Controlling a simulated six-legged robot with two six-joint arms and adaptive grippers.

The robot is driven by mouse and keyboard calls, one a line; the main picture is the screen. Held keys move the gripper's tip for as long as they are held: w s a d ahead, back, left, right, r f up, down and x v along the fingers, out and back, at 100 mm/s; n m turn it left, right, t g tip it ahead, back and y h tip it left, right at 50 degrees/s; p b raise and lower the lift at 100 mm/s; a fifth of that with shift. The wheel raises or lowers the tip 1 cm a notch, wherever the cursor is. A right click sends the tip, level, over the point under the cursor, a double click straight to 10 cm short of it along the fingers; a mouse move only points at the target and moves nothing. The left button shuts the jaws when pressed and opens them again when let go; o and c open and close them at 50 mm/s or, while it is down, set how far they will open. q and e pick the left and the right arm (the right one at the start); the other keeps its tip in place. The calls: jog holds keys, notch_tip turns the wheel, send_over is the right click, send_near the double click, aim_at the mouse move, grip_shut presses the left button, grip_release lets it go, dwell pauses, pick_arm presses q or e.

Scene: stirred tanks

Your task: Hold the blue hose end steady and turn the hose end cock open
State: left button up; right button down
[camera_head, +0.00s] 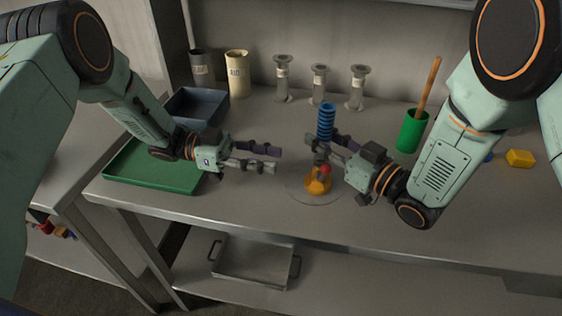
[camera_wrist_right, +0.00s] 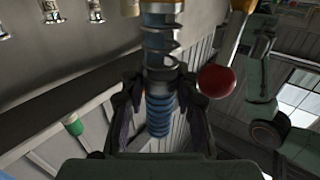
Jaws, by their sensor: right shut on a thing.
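The blue hose end (camera_head: 325,122) is ribbed and stands upright above an orange base (camera_head: 318,182) on the bench. A red ball-like knob (camera_head: 325,169) sits low on the fitting, just above the orange base. My right gripper (camera_head: 325,149) is shut on the blue hose end from the right, near its lower part. In the right wrist view the blue hose (camera_wrist_right: 160,112) shows between the fingers, with a ridged metal fitting (camera_wrist_right: 161,38) and the red knob (camera_wrist_right: 216,81) beside it. My left gripper (camera_head: 277,158) is open and empty, left of the fitting and apart from it.
A green tray (camera_head: 150,180) and a dark bin (camera_head: 195,107) lie at the left. Several clear cylinders (camera_head: 319,84) and a cream beaker (camera_head: 238,75) stand at the back. A green cup (camera_head: 411,132) and a yellow block (camera_head: 520,158) are at the right. The front bench strip is clear.

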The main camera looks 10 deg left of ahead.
aim_at(325, 171)
pick_arm(q)
notch_tip(325, 171, up, 7)
jog(key=d+m+y, duration=0.1)
jog(key=d+y, duration=0.1)
jog(key=y, duration=0.1)
jog(key=shift+n+y, duration=0.6)
jog(key=shift+y, duration=0.1)
jog(key=d+f, duration=0.2)
jog(key=d, duration=0.1)
jog(key=d+f, duration=0.6)
jog(key=shift+d, duration=0.35)
jog(key=shift+s+d, duration=0.15)
jog(key=shift+d, duration=0.1)
jog(key=shift+c, duration=0.4)
grip_shut()
